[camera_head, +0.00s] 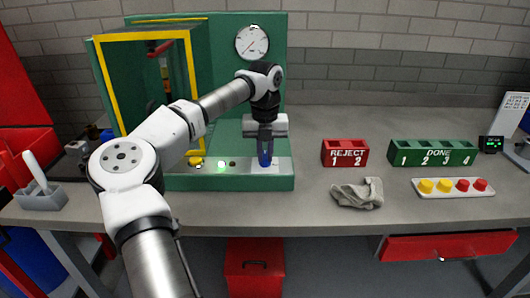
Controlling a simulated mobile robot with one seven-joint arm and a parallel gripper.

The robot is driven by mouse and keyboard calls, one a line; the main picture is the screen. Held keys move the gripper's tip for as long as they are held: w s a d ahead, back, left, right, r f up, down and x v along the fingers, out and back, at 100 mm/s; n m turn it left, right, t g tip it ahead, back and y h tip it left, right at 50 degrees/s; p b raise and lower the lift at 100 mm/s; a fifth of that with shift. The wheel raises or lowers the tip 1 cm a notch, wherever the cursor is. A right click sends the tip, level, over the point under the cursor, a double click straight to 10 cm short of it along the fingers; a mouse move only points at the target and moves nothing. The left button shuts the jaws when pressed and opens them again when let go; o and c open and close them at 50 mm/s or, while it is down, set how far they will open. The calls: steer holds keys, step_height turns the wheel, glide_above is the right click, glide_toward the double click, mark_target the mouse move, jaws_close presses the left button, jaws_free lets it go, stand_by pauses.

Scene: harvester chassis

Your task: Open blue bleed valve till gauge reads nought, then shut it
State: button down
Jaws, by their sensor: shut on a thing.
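The blue bleed valve (265,158) stands on the pale strip along the front ledge of the green chassis (230,183). My gripper (265,146) points down from above and is shut on the valve's top. The fingers hide part of the valve, so its turn angle cannot be told. The round white gauge (252,42) is on the green back panel, above and behind my wrist. Its dark needle is too small to read surely.
A yellow-edged open guard door (191,70) stands left of my wrist. A yellow button (196,162) and a lit green lamp (221,165) sit left of the valve.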

mark_target(265, 155)
steer(key=c, duration=1.4)
jaws_free()
steer(key=shift+c, duration=0.2)
step_height(265, 155, up, 14)
steer(key=b, duration=0.1)
steer(key=shift+f, duration=0.1)
